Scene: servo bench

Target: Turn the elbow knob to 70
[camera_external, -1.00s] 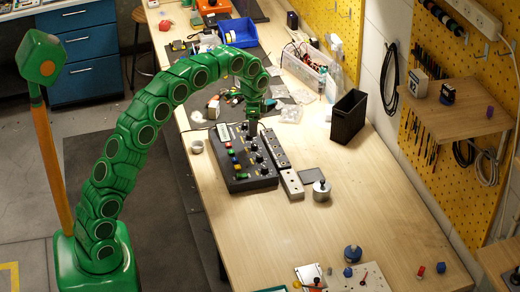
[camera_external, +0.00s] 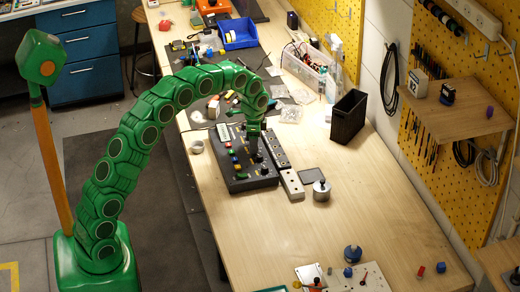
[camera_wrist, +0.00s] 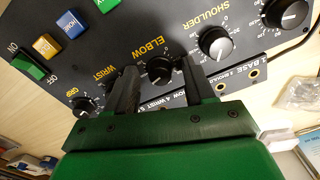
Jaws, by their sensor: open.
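The black servo control box (camera_external: 240,178) lies on the wooden bench with a row of knobs and coloured buttons. In the wrist view the black elbow knob (camera_wrist: 160,71) stands under the yellow "ELBOW" label. My gripper (camera_wrist: 158,78) is open, with one dark finger on each side of the elbow knob. I cannot tell whether the fingers touch it. The knob's pointer and part of its scale are hidden or too small to read. In the external view my gripper (camera_external: 253,140) points down over the box's upper right part.
The shoulder knob (camera_wrist: 215,41) and wrist knob (camera_wrist: 107,73) sit close on either side of the elbow knob. A grey socket strip (camera_external: 275,150) runs along the box's right side. A black bin (camera_external: 348,117) stands farther right.

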